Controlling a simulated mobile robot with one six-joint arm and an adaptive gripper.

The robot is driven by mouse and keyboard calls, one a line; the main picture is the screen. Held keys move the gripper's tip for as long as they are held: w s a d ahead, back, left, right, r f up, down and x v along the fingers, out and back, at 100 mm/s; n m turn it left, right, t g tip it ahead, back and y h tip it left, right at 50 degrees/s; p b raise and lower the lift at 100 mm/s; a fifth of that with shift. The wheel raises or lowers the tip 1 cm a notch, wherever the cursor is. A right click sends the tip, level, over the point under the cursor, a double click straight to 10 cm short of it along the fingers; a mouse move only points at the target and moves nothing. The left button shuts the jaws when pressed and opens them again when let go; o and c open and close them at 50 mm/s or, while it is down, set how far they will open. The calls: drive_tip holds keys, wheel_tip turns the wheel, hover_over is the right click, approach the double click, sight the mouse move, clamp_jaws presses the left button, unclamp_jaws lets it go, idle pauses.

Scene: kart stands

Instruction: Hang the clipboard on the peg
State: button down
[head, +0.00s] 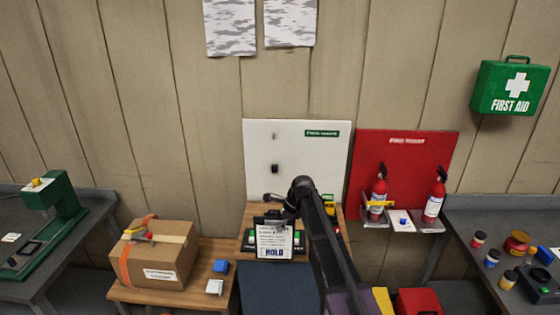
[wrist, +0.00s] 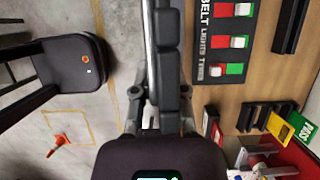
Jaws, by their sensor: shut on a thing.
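The clipboard (head: 274,240) shows in the head view as a white printed sheet with HOLD at the bottom. It is upright below my gripper (head: 281,208), facing the head camera. In the wrist view my gripper (wrist: 162,112) is shut on the clipboard (wrist: 167,55), which shows nearly edge-on as a long dark and silver strip. A small dark peg (head: 275,168) sticks out of the white board (head: 259,140) on the wall, above and behind the clipboard. My arm covers the lower right of that board.
A black switch panel (wrist: 223,55) lies on the wooden bench behind the clipboard. A cardboard box (head: 155,255) stands left. A red board (head: 415,155) with extinguishers is on the right. The space before the peg looks clear.

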sight(281, 248)
drive_tip(key=shift+s+f+b, duration=0.2)
drive_tip(key=shift+f+b, duration=0.45)
drive_tip(key=shift+f, duration=0.25)
drive_tip(key=f+b, duration=0.8)
drive_tip(key=shift+s+f, duration=0.15)
drive_tip(key=shift+s, duration=0.15)
drive_tip(key=shift+s, duration=0.1)
